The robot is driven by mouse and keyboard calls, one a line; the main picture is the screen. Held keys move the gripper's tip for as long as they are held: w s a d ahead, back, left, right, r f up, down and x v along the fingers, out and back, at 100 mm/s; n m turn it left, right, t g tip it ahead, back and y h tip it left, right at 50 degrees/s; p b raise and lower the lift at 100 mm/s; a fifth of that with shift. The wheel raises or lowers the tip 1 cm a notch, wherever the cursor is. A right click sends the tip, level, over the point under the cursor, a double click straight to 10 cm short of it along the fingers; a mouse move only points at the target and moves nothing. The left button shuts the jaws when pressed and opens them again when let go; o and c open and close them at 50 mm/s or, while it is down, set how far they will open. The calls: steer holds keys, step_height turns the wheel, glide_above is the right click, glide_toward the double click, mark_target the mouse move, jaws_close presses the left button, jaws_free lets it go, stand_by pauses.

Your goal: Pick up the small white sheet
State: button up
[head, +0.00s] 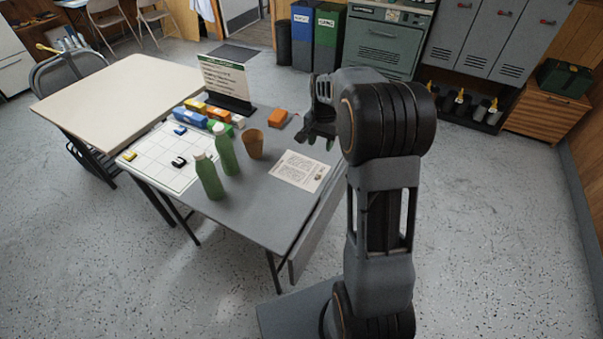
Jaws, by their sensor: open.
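The small white sheet (301,171) lies flat on the grey table, near its right edge. It bears lines of print and a small dark mark at its lower right. My gripper (312,118) is open and empty, above the far right part of the table. In the picture it is above and slightly right of the sheet, apart from it. My arm passes just right of the sheet and does not cover it.
Left of the sheet stand a brown cup (252,144) and two green bottles (209,177). A white grid sheet (165,158), small coloured boxes (194,115) and an upright sign (226,78) are farther left. The table's front right is clear.

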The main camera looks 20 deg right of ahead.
glide_above(320, 173)
step_height(320, 173, down, 8)
steer(key=shift+a+f, duration=0.1)
steer(key=shift+f, duration=3.4)
steer(key=shift+c, duration=0.2)
jaws_close()
